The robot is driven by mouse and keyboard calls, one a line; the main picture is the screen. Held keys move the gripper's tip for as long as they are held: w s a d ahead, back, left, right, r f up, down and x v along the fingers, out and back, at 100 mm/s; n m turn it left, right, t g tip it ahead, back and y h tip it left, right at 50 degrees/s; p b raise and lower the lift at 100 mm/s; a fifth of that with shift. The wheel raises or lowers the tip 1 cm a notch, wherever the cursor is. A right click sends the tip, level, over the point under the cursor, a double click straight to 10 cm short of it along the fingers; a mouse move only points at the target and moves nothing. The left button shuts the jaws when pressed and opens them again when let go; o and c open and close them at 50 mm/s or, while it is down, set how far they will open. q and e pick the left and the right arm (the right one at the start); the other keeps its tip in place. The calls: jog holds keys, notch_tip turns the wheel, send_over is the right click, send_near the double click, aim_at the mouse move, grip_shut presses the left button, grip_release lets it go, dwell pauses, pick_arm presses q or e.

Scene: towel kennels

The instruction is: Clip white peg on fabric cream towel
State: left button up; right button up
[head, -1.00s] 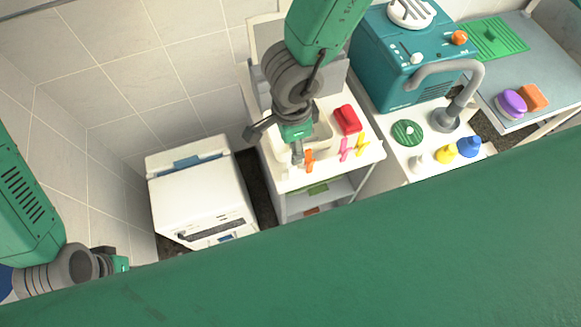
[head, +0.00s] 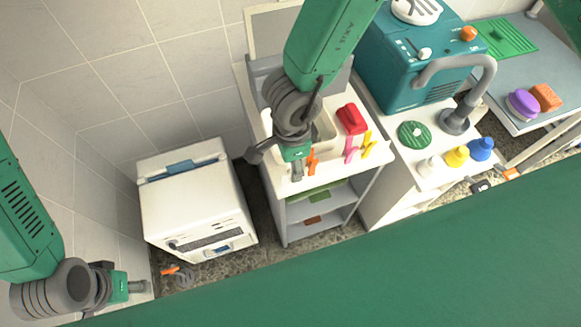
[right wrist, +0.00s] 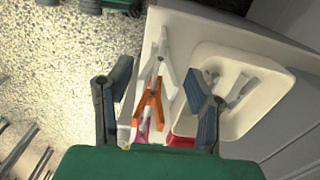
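A white peg (right wrist: 160,65) lies on the cart top in the right wrist view, with an orange peg (right wrist: 150,105) just nearer to me. My right gripper (right wrist: 158,105) is open, its dark fingers on either side of these pegs; I see no peg clamped in it. In the head view the right gripper (head: 276,164) hangs over the front left of the cart, beside the orange peg (head: 312,162). The arm hides the white peg there. My left gripper (head: 138,287) is at the lower left, away from the cart; its opening is unclear. I cannot make out a cream towel.
The white cart (head: 274,176) also holds a bin (right wrist: 285,85), pink (head: 351,150) and yellow pegs (head: 369,146) and a red object (head: 351,118). A white appliance (head: 195,205) stands left. A teal machine (head: 405,60) and a grey tap (head: 455,118) stand right.

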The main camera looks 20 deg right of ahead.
jog(key=shift+a, duration=0.1)
grip_shut()
notch_tip(320, 180, up, 8)
jog(key=p, duration=0.8)
jog(key=shift+f, duration=0.25)
